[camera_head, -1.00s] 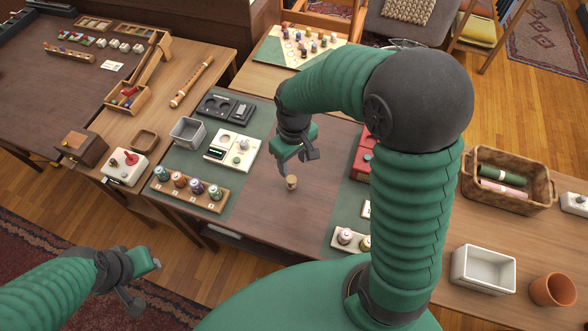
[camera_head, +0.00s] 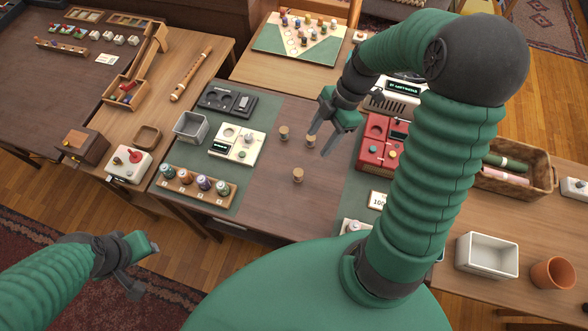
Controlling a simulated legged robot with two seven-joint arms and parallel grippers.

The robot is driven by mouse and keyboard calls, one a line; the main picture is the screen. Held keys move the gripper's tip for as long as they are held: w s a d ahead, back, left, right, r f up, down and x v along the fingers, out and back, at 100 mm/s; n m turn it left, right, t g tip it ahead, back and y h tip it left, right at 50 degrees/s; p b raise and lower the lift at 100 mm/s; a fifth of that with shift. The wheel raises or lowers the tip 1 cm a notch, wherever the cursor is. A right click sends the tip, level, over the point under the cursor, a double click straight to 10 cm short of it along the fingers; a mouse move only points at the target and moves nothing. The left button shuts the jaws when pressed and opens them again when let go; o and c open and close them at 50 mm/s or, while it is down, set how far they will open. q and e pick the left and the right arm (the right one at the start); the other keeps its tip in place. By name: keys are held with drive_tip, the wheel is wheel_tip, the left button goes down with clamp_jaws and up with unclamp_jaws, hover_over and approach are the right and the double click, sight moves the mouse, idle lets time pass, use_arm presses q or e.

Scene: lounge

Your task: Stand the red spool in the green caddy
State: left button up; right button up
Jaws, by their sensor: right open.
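A wooden rack (camera_head: 222,200) at the left front of the brown table holds several upright spools. Its second spool from the left (camera_head: 185,176) looks reddish-brown; I cannot tell if it is the red spool. I cannot pick out a green caddy for certain, and my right arm hides part of the table. My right gripper (camera_head: 318,142) is open above the table's middle. Its fingertips appear beside a small cork-like piece (camera_head: 311,140), and I see no grip on it. My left gripper (camera_head: 147,272) has its fingers apart over the floor at lower left, empty.
Two more cork-like pieces (camera_head: 284,132) (camera_head: 297,175) stand nearby. A grey bin (camera_head: 190,127), a cream device (camera_head: 238,146) and a red device (camera_head: 376,154) flank the bare tabletop. A white box (camera_head: 487,256), clay pot (camera_head: 553,272) and basket (camera_head: 530,182) are at right.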

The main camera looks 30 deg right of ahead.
sight(299, 172)
drive_tip(key=b+x, duration=0.1)
drive_tip(key=x, duration=1.1)
drive_tip(key=shift+w+f, duration=0.1)
drive_tip(key=x, duration=0.4)
drive_tip(key=shift+w+a+f, duration=0.1)
drive_tip(key=shift+w+f, duration=0.1)
drive_tip(key=shift+f, duration=0.15)
clamp_jaws()
